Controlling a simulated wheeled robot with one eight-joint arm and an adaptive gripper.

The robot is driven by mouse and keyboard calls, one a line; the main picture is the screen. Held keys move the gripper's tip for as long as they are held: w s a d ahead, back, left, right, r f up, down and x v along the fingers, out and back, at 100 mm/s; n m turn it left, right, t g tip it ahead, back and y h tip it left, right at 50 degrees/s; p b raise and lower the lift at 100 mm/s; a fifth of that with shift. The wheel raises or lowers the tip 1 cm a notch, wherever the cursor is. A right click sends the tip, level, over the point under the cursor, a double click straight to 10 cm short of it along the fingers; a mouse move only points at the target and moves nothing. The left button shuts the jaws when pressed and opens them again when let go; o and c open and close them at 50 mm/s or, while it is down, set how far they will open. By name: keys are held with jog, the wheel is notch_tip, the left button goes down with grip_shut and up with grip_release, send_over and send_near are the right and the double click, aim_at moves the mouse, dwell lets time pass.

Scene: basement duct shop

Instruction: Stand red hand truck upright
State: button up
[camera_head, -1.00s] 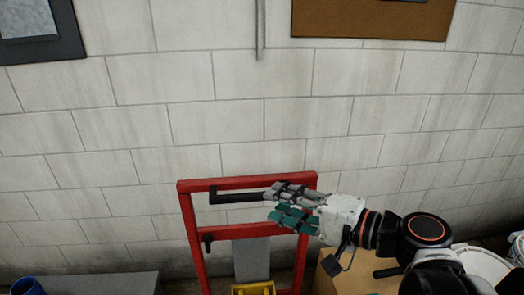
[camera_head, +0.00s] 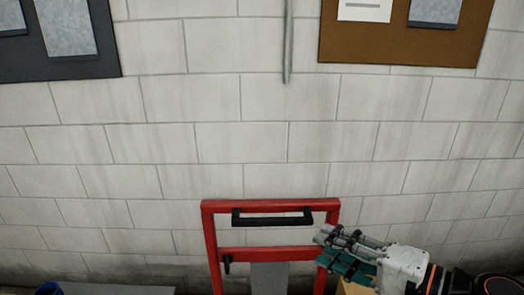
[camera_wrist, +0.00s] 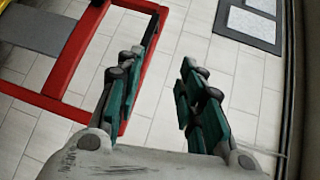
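The red hand truck (camera_head: 290,250) stands in front of the block wall in the head view. Its top frame looks upright and level; its lower part is out of view. A black handle bar (camera_head: 272,218) sits just below its top rail. My gripper (camera_head: 322,250) is at the right side of the frame, off the handle. In the wrist view my gripper (camera_wrist: 160,68) has its fingers spread with nothing between them. The red frame (camera_wrist: 75,52) and the handle (camera_wrist: 150,35) lie to the left there, the handle near the left finger but not gripped.
A brown board (camera_head: 400,52) and a dark framed panel (camera_head: 95,68) hang on the wall. A grey surface (camera_head: 120,290) and a blue container (camera_head: 48,289) show at the lower left. A cardboard box (camera_head: 355,289) is partly visible below my gripper.

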jog(key=shift+s+d, duration=0.3)
jog(key=shift+s, duration=0.05)
jog(key=shift+f, duration=0.1)
dwell(0.3)
